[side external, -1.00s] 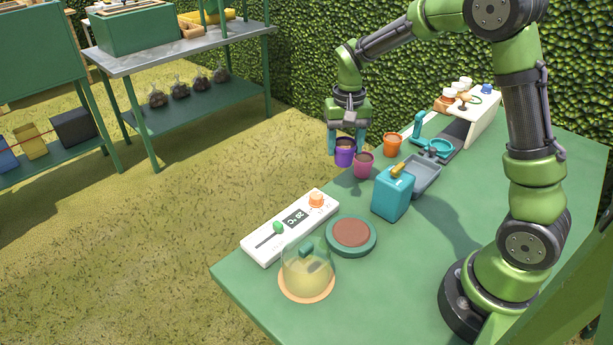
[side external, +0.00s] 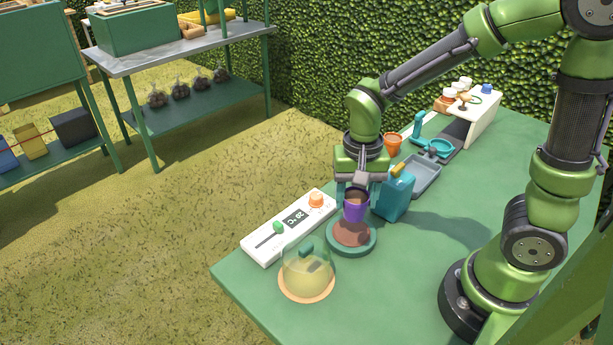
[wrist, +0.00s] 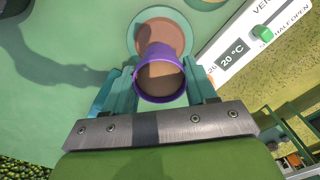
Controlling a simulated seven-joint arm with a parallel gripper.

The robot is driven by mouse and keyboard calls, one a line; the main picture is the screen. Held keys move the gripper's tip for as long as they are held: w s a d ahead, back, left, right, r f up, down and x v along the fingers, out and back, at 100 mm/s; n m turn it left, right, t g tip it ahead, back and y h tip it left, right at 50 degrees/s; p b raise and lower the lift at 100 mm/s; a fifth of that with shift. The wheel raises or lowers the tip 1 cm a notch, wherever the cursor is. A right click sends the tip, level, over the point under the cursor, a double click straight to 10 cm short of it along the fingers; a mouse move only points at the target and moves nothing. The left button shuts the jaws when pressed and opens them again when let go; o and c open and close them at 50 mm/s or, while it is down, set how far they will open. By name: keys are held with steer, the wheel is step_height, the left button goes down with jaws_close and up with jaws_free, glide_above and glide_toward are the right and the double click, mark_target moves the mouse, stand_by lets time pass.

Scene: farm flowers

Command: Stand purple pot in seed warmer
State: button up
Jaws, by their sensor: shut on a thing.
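The purple pot (side external: 356,208), filled with brown soil, is held upright between the fingers of my gripper (side external: 357,196). In the wrist view the pot (wrist: 136,88) sits between the teal fingers of my gripper (wrist: 153,92). The round seed warmer (side external: 351,248) has a teal rim and a brown inner disc, and lies on the green table. In the side view the pot overlaps its far part. The pot appears to be above it, and I cannot tell whether it touches. In the wrist view the seed warmer (wrist: 181,36) shows just beyond the pot.
A white control panel (side external: 262,244) reading 20 °C lies left of the warmer, a glass dome (side external: 306,272) in front. A teal box-shaped container (side external: 394,197) stands close behind right. An orange pot (side external: 393,143) and grey tray (side external: 424,177) are farther back. The front-right table (side external: 400,290) is clear.

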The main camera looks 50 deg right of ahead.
mark_target(354, 211)
steer(key=shift+f, duration=2.15)
steer(key=o, duration=1.1)
steer(key=shift+f, duration=0.15)
steer(key=shift+c, duration=0.2)
step_height(354, 211, up, 11)
steer(key=shift+r, duration=0.8)
steer(key=s+r+n+t+y, duration=0.2)
steer(key=s+r+n+t, duration=0.3)
steer(key=r+t, duration=0.1)
steer(key=shift+s+r+t, duration=0.2)
steer(key=shift+r+t, duration=0.15)
steer(key=shift+t, duration=0.25)
